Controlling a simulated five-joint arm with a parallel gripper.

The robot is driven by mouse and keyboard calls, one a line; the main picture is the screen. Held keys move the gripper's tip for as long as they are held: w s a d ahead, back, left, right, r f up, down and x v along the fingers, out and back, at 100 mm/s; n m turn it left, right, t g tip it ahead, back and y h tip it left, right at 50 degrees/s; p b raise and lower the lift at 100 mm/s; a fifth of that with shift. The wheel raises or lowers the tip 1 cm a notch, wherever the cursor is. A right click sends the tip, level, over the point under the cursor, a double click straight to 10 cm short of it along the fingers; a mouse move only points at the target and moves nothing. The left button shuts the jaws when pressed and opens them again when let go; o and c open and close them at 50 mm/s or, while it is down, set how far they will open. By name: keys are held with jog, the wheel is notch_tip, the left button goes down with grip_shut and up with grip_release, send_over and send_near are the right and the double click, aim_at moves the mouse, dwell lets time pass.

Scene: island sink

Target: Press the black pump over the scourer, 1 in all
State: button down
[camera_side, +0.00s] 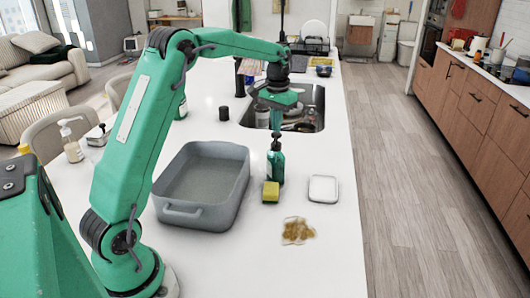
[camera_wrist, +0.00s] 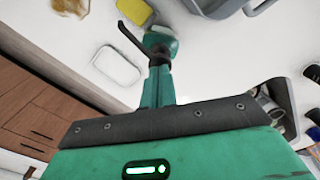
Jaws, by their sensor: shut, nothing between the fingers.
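The green bottle (camera_side: 276,167) stands upright on the white counter, with its black pump (camera_side: 276,145) on top. The scourer (camera_side: 271,191), yellow with a green layer, lies just in front of the bottle. My gripper (camera_side: 276,130) is shut and empty, pointing down directly above the pump; I cannot tell whether it touches. In the wrist view, the black pump nozzle (camera_wrist: 131,37) reaches out past my fingertips (camera_wrist: 158,62) toward the scourer (camera_wrist: 134,10). My fingers hide part of the pump, and only a little of the bottle (camera_wrist: 168,42) shows.
A grey basin (camera_side: 240,190) stands left of the bottle. A white square dish (camera_side: 323,188) lies to the right, and a brown crumbly patch (camera_side: 297,230) lies in front. The sink (camera_side: 313,112), holding dishes, is behind. A black cup (camera_side: 224,114) stands left of it.

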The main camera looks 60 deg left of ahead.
jog(key=shift+f, duration=1.25)
jog(key=shift+r, duration=1.6)
jog(key=shift+r, duration=0.1)
notch_tip(320, 180, up, 6)
jog(key=shift+f, duration=0.1)
dwell(0.5)
